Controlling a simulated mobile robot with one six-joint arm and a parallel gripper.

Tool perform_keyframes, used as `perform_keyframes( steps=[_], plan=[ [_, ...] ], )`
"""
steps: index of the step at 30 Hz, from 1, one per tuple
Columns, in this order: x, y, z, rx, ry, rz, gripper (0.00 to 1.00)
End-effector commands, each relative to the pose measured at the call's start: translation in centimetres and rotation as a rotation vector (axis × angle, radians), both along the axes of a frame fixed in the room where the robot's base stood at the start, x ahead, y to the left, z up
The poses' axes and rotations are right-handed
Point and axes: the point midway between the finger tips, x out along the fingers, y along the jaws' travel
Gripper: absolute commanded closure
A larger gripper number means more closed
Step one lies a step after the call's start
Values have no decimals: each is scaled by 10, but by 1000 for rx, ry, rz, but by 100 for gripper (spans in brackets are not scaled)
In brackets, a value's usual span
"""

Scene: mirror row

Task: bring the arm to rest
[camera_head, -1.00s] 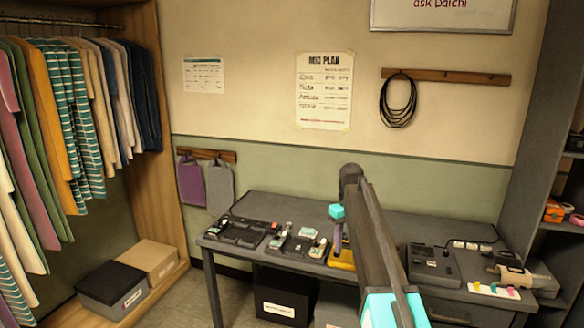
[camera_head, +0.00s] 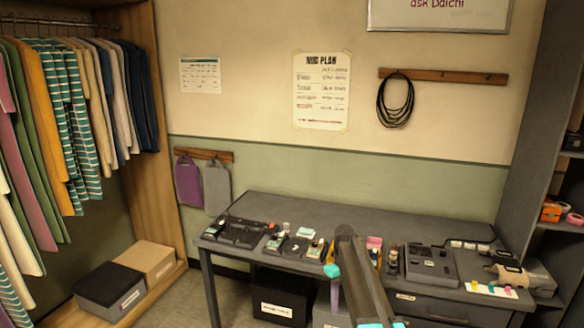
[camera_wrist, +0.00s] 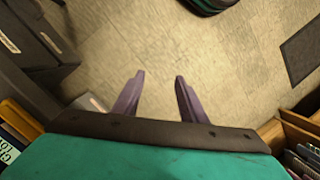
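My arm (camera_head: 360,275) rises from the bottom of the head view, in front of the grey table (camera_head: 455,233). Its elbow end stands at about the height of the tabletop in the picture. My gripper (camera_wrist: 158,90) shows in the wrist view with two purple fingers apart and nothing between them; bare tiled floor lies beyond. In the head view only a teal part and a bit of purple finger show left of the arm, over the table's front edge.
On the table are a black tray (camera_head: 238,232), small devices (camera_head: 297,243), a grey control box (camera_head: 430,264) and a tape dispenser (camera_head: 510,275). A black box (camera_head: 283,298) stands below. A clothes rack (camera_head: 80,110) is at left, shelves (camera_head: 556,180) at right.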

Motion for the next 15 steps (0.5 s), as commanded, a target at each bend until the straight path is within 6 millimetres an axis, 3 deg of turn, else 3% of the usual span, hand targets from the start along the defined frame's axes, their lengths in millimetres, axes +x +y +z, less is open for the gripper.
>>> perform_keyframes(
  steps=[3, 15],
  plan=[
    [-29, 0, -39, 0, 47, -1, 62],
    [-125, 1, -148, -9, 172, -27, 62]
  ],
)
